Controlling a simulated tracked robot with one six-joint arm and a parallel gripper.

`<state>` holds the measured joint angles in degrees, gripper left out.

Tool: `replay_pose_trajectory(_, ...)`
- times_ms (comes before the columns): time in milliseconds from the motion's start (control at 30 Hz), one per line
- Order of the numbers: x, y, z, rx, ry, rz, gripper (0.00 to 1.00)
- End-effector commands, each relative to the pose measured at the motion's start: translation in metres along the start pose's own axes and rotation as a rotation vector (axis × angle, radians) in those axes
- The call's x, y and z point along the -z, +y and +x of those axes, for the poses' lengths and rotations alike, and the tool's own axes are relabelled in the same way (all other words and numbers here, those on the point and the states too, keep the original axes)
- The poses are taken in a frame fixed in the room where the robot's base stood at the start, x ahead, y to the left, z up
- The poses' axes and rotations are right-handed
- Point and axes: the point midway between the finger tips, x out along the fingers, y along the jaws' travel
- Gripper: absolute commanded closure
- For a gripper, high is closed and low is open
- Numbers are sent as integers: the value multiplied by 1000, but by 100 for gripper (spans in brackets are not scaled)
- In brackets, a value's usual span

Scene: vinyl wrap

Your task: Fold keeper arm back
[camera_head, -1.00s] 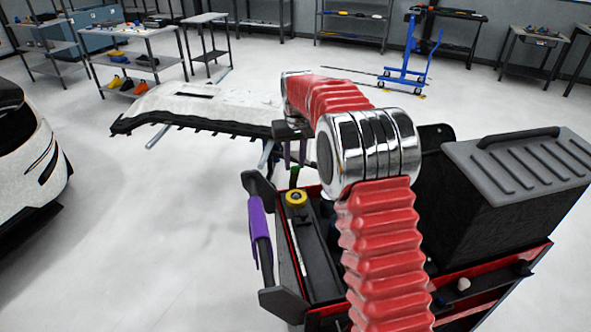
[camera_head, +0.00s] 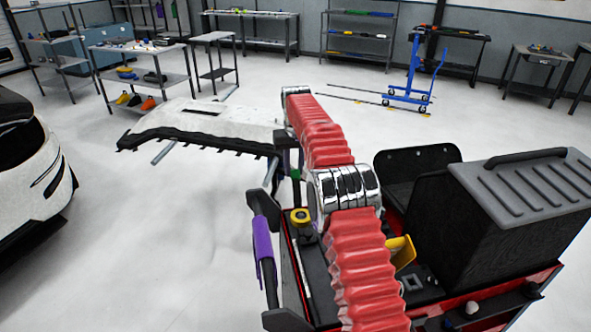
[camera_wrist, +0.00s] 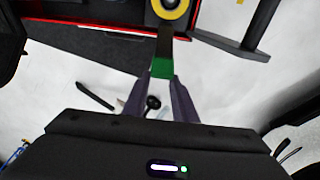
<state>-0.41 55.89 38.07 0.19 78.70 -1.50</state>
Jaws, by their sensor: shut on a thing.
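A dark narrow bar with a green band, which I take to be the keeper arm (camera_wrist: 163,45), shows in the wrist view. It runs from between my fingertips toward a yellow ring with a dark centre (camera_wrist: 170,6). My gripper (camera_wrist: 162,72) is shut on the bar at the green band. In the head view my gripper (camera_head: 289,160) is at the far end of my red-sleeved arm, and the green band (camera_head: 294,173) shows just below it. The yellow ring (camera_head: 299,215) is nearer, on the red-edged cart. My arm hides part of the area behind it.
A black bar with a purple sleeve (camera_head: 264,250) stands along the cart's left side. A large dark case (camera_head: 520,205) fills the cart's right. A white panel (camera_head: 200,120) lies beyond my gripper. A white car (camera_head: 30,165) is at far left. Open floor lies between.

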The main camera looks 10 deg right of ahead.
Motion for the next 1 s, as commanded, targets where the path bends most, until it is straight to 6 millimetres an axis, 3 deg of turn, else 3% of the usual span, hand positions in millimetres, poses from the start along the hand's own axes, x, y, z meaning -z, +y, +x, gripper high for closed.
replay_pose_trajectory(567, 1, -1, 10, 0, -13, -1, 100)
replay_pose_trajectory(600, 1, -1, 10, 0, -13, -1, 74)
replay_pose_trajectory(833, 2, -2, 7, 0, -8, -2, 57)
replay_pose_trajectory(1000, 2, -2, 6, 0, -6, -3, 56)
